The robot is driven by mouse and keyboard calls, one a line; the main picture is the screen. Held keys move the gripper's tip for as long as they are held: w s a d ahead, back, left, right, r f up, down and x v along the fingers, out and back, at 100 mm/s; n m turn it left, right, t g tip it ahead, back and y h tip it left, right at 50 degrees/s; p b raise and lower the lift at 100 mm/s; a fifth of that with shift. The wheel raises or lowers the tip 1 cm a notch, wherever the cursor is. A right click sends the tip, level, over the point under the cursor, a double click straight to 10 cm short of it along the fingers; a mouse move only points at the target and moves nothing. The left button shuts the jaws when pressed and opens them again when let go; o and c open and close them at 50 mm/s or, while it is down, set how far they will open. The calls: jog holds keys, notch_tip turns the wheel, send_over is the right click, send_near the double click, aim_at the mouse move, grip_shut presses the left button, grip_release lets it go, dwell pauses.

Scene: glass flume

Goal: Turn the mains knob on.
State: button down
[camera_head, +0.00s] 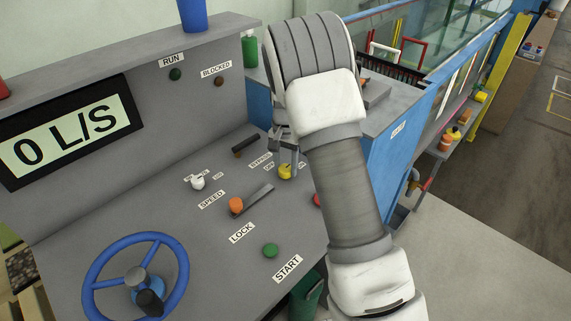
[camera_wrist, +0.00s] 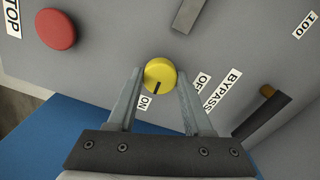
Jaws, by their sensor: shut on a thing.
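A yellow knob (camera_wrist: 160,74) sits on the grey panel, beside a label reading BYPASS, with OFF and ON marks. Its black pointer line lies toward the ON mark. My gripper (camera_wrist: 160,80) has its two fingers on either side of this yellow knob and is shut on it. In the head view the yellow knob (camera_head: 285,172) shows just below my gripper (camera_head: 287,150). A white knob (camera_head: 197,183) stands further left on the panel, away from my gripper. The label above it is partly hidden and too small to read surely.
An orange-tipped lever (camera_head: 237,205) by SPEED and LOCK labels, a green button (camera_head: 270,250) by START and a blue handwheel (camera_head: 136,280) are on the panel. A red button (camera_wrist: 56,29) and a dark lever (camera_wrist: 262,110) flank the knob. The display (camera_head: 70,132) reads 0 L/S.

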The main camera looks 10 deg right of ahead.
aim_at(286, 168)
jog(key=shift+m, duration=0.5)
jog(key=shift+c, duration=1.5)
grip_release()
notch_tip(286, 168, up, 18)
jog(key=p, duration=0.1)
jog(key=shift+f, duration=0.25)
